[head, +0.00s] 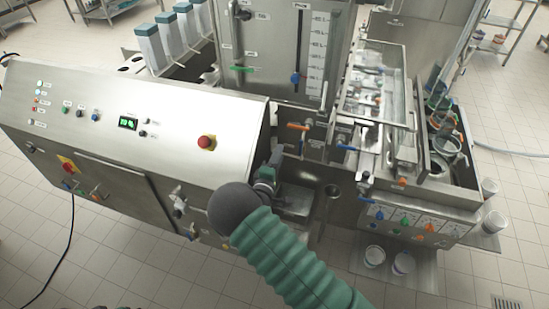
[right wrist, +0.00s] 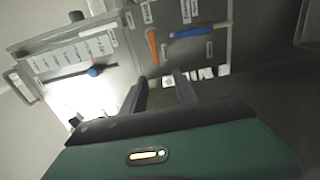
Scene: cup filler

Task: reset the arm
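My right arm (head: 290,260), with green ribbed sleeves and a dark round joint, reaches in from the bottom of the head view. My right gripper (head: 274,160) is at the recess between the sloped control panel (head: 170,125) and the valve section. In the right wrist view, the two dark fingers of the right gripper (right wrist: 160,85) stand apart with nothing visible between them. An orange handle (right wrist: 152,46) and a blue handle (right wrist: 193,33) lie beyond the fingers. My left gripper is not in view.
A red emergency button (head: 207,142) sits on the panel, left of my arm. An orange-handled valve (head: 298,126) and a blue-handled valve (head: 347,148) stick out beyond the gripper. White cups (head: 403,263) stand on a low shelf at right. Tiled floor lies in front.

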